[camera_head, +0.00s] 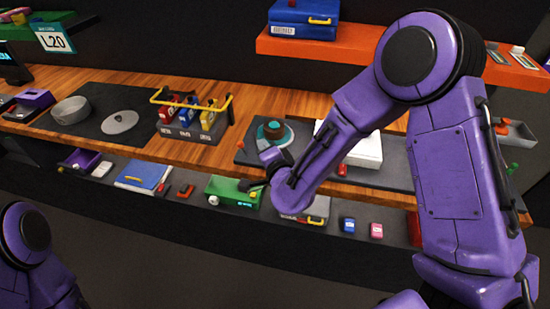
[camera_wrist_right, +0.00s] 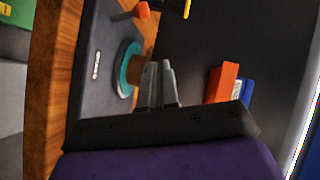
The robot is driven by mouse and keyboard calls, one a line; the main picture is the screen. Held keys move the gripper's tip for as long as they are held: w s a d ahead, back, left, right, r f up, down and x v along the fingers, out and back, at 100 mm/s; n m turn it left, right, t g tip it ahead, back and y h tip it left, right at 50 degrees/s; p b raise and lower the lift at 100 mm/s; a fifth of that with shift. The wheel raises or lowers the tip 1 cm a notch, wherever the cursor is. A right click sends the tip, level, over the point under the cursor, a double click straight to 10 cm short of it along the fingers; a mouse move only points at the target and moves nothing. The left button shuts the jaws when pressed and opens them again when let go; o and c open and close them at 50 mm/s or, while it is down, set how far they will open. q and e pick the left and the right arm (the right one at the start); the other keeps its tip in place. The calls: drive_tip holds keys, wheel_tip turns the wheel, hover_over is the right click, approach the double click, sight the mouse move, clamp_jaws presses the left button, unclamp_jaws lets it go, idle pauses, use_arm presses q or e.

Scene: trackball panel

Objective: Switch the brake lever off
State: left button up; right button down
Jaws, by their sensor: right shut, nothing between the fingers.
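In the head view the trackball (camera_head: 272,130) sits on the panel's left part. My left gripper is out of view.
A rack with a yellow bar (camera_head: 192,101) stands left of the panel. A white box (camera_head: 365,150) is behind my right forearm. An orange shelf (camera_head: 345,50) carries a blue case (camera_head: 300,20).

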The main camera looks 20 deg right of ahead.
use_arm(q)
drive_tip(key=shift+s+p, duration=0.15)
drive_tip(key=shift+p, duration=0.35)
use_arm(e)
drive_tip(key=v, duration=0.8)
drive_tip(key=shift+s+a+r, duration=0.25)
drive_tip(key=shift+a+r, duration=0.05)
drive_tip(key=shift+r, duration=0.15)
drive_tip(key=shift+w+f, duration=0.1)
